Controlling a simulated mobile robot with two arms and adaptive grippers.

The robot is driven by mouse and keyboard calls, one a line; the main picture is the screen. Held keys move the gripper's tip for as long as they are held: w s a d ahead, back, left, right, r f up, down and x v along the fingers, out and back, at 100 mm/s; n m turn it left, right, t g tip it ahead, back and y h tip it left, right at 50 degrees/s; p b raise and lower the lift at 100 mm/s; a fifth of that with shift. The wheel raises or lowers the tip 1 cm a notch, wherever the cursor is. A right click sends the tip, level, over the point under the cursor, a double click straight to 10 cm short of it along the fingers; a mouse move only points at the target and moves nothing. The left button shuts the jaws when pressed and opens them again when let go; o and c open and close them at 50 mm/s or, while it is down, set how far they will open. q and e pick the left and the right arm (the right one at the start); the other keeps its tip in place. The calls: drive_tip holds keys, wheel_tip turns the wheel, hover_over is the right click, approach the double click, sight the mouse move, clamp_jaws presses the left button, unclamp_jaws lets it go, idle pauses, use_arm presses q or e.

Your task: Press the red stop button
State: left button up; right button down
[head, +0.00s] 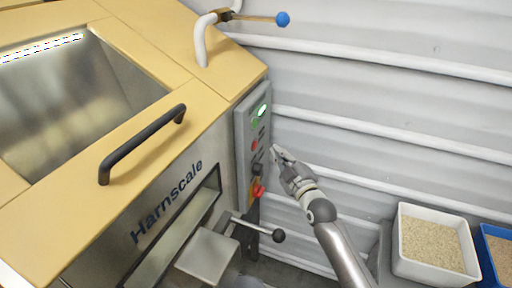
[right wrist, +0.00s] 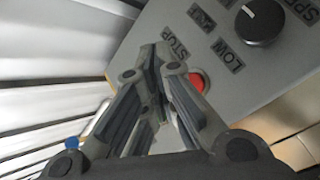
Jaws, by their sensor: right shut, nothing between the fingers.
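The red stop button (right wrist: 197,82) sits on a grey control panel (right wrist: 270,80) in the right wrist view, partly hidden behind a finger of my right gripper. The word STOP is printed beside it. In the head view a small red button (head: 254,146) shows on the panel's face below a green one. My right gripper (head: 275,150) is shut and empty, just right of the panel in the head view. In the right wrist view its fingertips (right wrist: 160,50) appear near the STOP label; I cannot tell if they touch the panel. My left gripper is in neither view.
A black knob (right wrist: 260,22) is on the panel near the button. A red and yellow switch (head: 258,188) sits lower on the panel. A black ball lever (head: 277,235) sticks out below. A white bin of grain (head: 402,262) stands at right, and a corrugated wall (head: 400,100) is behind.

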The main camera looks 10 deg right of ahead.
sight(256, 145)
drive_tip(key=shift+w+a, duration=0.45)
drive_tip(key=shift+a, duration=0.2)
drive_tip(key=shift+w+a, duration=0.45)
drive_tip(key=shift+a, duration=0.2)
idle(0.5)
drive_tip(key=shift+w+a, duration=0.2)
drive_tip(key=shift+a, duration=0.15)
drive_tip(key=shift+w+a, duration=0.25)
drive_tip(key=shift+a, duration=0.1)
idle(0.8)
drive_tip(key=shift+s+d+r, duration=0.1)
drive_tip(key=shift+d, duration=0.05)
drive_tip(key=shift+s+d+p, duration=0.4)
drive_tip(key=shift+d+p, duration=0.1)
drive_tip(key=shift+d, duration=0.05)
